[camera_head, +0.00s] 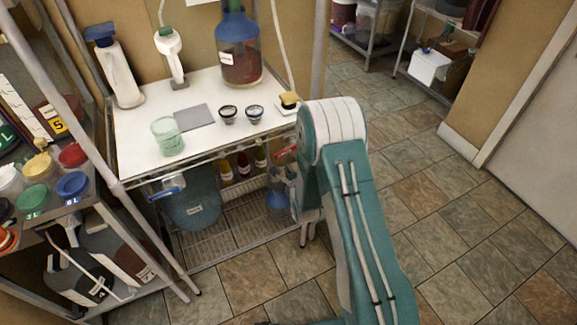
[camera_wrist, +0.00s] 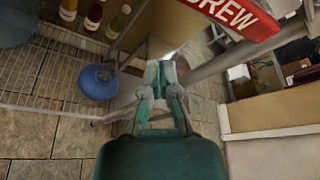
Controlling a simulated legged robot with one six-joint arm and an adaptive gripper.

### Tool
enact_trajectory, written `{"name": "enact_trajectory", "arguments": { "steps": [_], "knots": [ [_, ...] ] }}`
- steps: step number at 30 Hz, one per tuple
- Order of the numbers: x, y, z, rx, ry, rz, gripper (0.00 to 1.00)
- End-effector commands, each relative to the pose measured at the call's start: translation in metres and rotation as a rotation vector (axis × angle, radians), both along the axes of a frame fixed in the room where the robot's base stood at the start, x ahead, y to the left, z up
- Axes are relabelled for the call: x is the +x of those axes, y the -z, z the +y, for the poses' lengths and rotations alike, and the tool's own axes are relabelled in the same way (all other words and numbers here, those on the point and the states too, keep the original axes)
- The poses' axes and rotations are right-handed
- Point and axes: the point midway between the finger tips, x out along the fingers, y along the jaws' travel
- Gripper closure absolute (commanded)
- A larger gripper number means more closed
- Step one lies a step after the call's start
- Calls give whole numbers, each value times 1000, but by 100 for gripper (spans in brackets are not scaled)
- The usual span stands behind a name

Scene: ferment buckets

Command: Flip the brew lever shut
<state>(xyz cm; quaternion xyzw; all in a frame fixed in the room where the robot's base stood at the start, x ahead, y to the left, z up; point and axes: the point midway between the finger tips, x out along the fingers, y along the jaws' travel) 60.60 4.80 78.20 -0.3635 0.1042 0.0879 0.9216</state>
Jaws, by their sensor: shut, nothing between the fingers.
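The brew lever (camera_wrist: 240,16) is a red bar with white lettering that ends in "REW", at the top of the wrist view. A small red piece, probably the same lever, shows in the head view (camera_head: 287,151) below the table's right front edge, beside my arm. My gripper (camera_wrist: 160,72) is shut and empty in the wrist view, below and left of the lever in the picture and apart from it. In the head view my arm hides the gripper. The lever's pivot is not clear in either view.
A white table (camera_head: 230,107) holds a green cup (camera_head: 167,136), small jars and a large blue-topped bottle (camera_head: 239,50). A wire shelf below carries sauce bottles and a blue round flask (camera_wrist: 97,82). A rack with paint pots (camera_head: 35,195) stands left. Tiled floor lies open right.

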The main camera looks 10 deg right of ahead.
Motion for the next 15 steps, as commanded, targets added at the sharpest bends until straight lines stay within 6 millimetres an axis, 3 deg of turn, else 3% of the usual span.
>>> {"name": "enact_trajectory", "arguments": {
  "steps": [15],
  "knots": [
    [-75,-29,-20,0,1,-1,100]
  ]
}}
